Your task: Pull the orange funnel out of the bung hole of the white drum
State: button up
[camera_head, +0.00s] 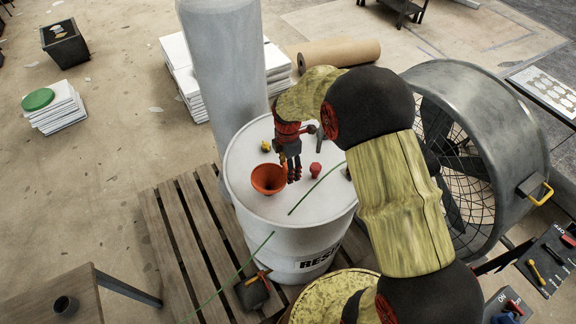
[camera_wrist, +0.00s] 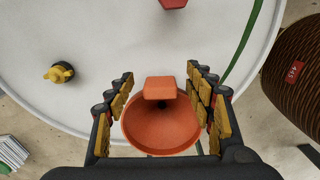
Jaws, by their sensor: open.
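The orange funnel (camera_head: 268,179) stands upright on the top of the white drum (camera_head: 243,150), near its front left rim. Its spout and the bung hole are hidden below the cone. In the wrist view the funnel (camera_wrist: 160,126) shows its open mouth and an orange tab at its upper edge. My gripper (camera_head: 292,172) is above the drum top, close to the right side of the funnel in the head view. In the wrist view my gripper (camera_wrist: 163,100) is open, with one finger on each side of the funnel. I cannot tell whether the fingers touch it.
A yellow fitting (camera_head: 265,146) and a red plug (camera_head: 315,170) sit on the drum top. A thin green rod or hose (camera_head: 318,187) crosses it. A grey column (camera_head: 222,70) stands behind, and a large fan (camera_head: 480,150) stands at the right. The drum rests on a wooden pallet (camera_head: 180,240).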

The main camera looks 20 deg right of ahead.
jog(key=shift+c, duration=0.9)
jog(key=c, duration=1.1)
jog(key=o, duration=0.5)
jog(key=c, duration=0.5)
jog(key=shift+r, duration=0.15)
jog(key=shift+r+p, duration=1.5)
jog(key=shift+r, duration=1.1)
jog(key=shift+r+p, duration=0.75)
jog(key=shift+r, duration=0.9)
